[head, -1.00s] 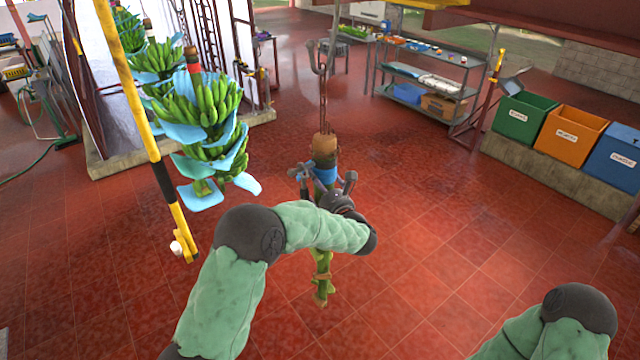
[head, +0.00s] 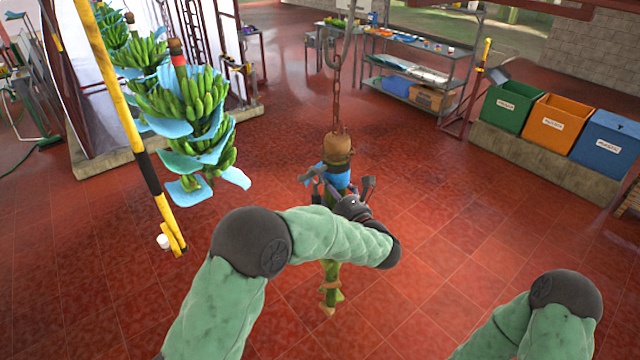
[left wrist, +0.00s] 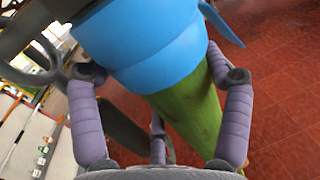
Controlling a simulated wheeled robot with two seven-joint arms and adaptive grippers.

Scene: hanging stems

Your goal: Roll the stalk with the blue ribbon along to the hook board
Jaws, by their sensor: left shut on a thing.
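The stalk with the blue ribbon (head: 336,175) hangs upright from a chain (head: 337,100) in the middle of the head view. Its top is brown, and its bare green lower end shows below my left arm. My left gripper (head: 338,190) is shut on the stalk at or just below the ribbon. In the left wrist view the blue ribbon (left wrist: 140,45) wraps the green stalk (left wrist: 190,112), with my gripper's fingers on both sides. Part of the stalk is hidden behind my left arm. My right gripper is out of view; only my right arm shows. I cannot make out the hook board.
Banana bunches with blue sheets (head: 190,110) hang at the left, beside a yellow and black pole (head: 140,150). Green, orange and blue bins (head: 552,125) stand on a ledge at the right. A metal shelf (head: 420,70) stands at the back. Open red floor surrounds the stalk.

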